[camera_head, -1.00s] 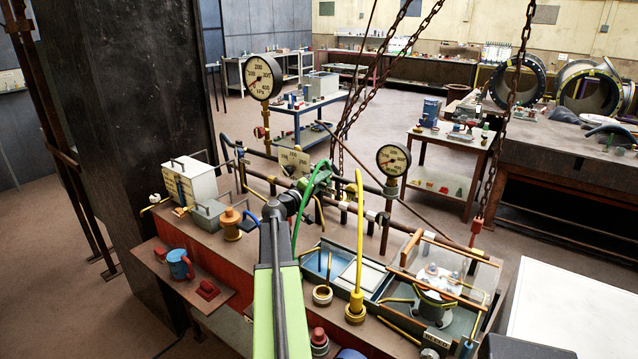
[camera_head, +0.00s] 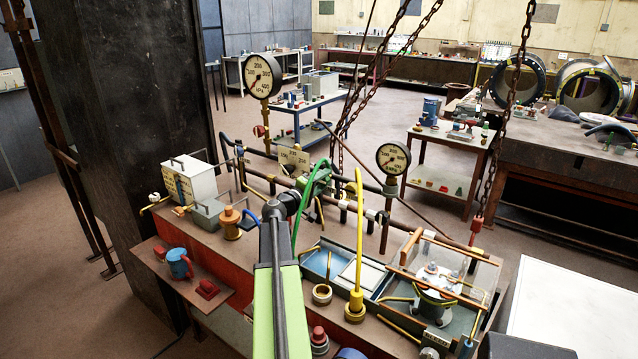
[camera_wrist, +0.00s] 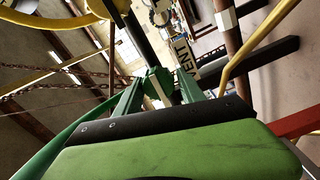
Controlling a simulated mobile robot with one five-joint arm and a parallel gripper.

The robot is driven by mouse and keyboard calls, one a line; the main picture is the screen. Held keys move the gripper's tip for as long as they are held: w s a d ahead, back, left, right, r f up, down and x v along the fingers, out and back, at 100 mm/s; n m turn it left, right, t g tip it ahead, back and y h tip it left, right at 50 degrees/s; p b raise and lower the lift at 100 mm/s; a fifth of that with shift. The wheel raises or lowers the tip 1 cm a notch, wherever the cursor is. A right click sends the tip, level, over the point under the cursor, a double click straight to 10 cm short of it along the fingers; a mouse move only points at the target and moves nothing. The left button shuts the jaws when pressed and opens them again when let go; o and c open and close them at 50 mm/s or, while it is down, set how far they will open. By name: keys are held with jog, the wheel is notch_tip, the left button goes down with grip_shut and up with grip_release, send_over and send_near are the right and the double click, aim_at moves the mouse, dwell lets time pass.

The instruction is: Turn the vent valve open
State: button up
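The vent valve shows in the wrist view as a green knob (camera_wrist: 158,83) with a white stripe across it. A white label (camera_wrist: 184,60) reading VENT is beside it on the right. My gripper (camera_wrist: 160,88) has one green finger on each side of the knob, with the tips close to it. I cannot tell whether the fingers press on it. In the head view my arm reaches forward to the pipework, and the arm's end hides the knob and the fingers.
Pressure gauges (camera_head: 262,77) (camera_head: 392,159) stand on the pipes around my arm. A yellow hose (camera_head: 359,235) rises close on the right. Chains (camera_head: 515,85) hang nearby. An open-topped blue tray (camera_head: 335,265) and a clear-walled case (camera_head: 470,268) stand on the bench at right.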

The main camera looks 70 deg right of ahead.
jog(key=shift+o, duration=1)
jog(key=v, duration=1.7)
jog(key=shift+a, duration=0.2)
jog(key=shift+w, duration=0.15)
